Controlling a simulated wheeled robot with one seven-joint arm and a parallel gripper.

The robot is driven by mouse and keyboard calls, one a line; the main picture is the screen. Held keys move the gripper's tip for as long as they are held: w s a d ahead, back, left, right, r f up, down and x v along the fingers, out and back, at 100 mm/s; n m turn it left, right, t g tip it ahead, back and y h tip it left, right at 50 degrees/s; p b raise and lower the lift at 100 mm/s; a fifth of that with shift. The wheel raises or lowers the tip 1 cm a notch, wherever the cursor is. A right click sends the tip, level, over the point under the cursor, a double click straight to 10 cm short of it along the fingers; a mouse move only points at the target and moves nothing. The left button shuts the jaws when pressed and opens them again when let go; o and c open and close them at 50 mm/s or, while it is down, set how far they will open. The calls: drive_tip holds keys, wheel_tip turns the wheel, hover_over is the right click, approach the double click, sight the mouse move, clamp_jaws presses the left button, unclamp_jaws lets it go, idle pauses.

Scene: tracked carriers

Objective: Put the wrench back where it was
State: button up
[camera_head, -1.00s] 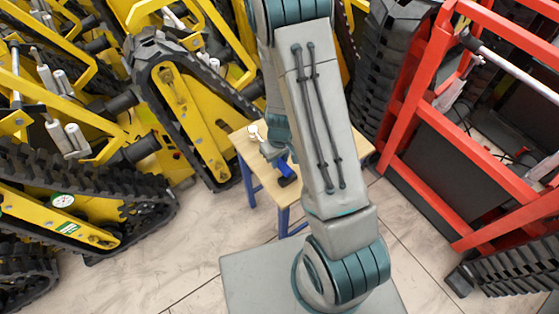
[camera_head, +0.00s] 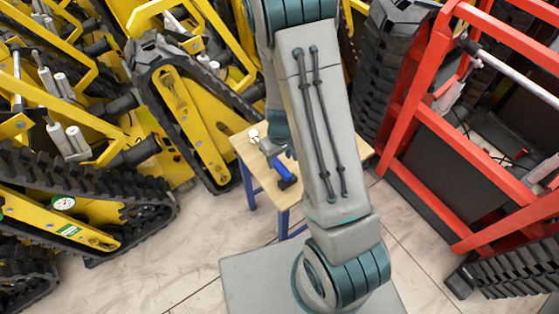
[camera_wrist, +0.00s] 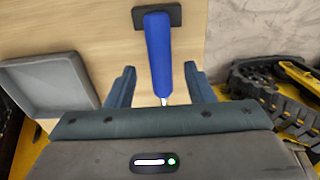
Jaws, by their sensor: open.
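A tool with a blue handle (camera_wrist: 159,55) and a thin metal shaft lies over the wooden table (camera_wrist: 60,38) in the wrist view; whether it is the wrench, I cannot tell. The handle's far end meets a small black block (camera_wrist: 173,16). The blue handle also shows in the head view (camera_head: 281,170), left of my arm. My gripper (camera_wrist: 160,72) is open, with one finger on each side of the handle and a gap on both sides. The tool's near end is hidden behind my gripper body. In the head view my arm hides much of the table.
A grey tray (camera_wrist: 48,86) lies left of my gripper in the wrist view. A white round item (camera_head: 253,134) is at the table's left edge. Yellow tracked carriers (camera_head: 185,115) stand close on the left, a red-framed machine (camera_head: 410,105) on the right. Floor shows in front.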

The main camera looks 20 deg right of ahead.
drive_tip(key=s+a+r+m+t+p, duration=0.1)
drive_tip(key=s+r, duration=0.2)
drive_tip(key=r, duration=0.7)
drive_tip(key=s+r+m, duration=0.1)
drive_tip(key=s+r, duration=0.1)
drive_tip(key=r, duration=0.8)
drive_tip(key=s+r+m+t, duration=0.1)
drive_tip(key=s+r, duration=0.7)
drive_tip(key=shift+s+d+m, duration=0.3)
drive_tip(key=shift+d+m, duration=0.05)
drive_tip(key=shift+m, duration=0.05)
